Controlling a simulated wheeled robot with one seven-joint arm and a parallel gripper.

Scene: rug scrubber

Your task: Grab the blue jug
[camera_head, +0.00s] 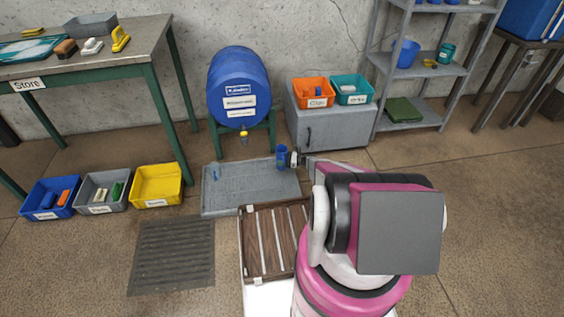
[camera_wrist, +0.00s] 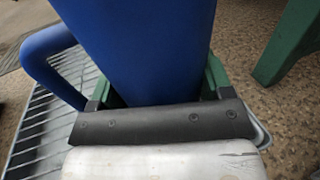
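The blue jug (camera_head: 282,155) is small in the head view, at the back right of the grey drip tray (camera_head: 225,206), below and right of the barrel's tap. In the wrist view the jug (camera_wrist: 145,45) fills the middle, with its handle (camera_wrist: 50,65) to the left. My gripper (camera_head: 291,158) reaches it from the right. Its fingers (camera_wrist: 160,88) lie on either side of the jug, close to its walls. Whether they press on it is hard to see. The jug's base is hidden in the wrist view, so I cannot tell whether it rests on the tray.
A blue barrel (camera_head: 238,85) on a green stand (camera_head: 272,132) stands behind the tray. A grey cabinet (camera_head: 330,132) with orange and teal bins is to the right. A wooden slatted rack (camera_head: 252,245) lies in front. Blue, grey and yellow bins (camera_head: 157,186) line the left floor.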

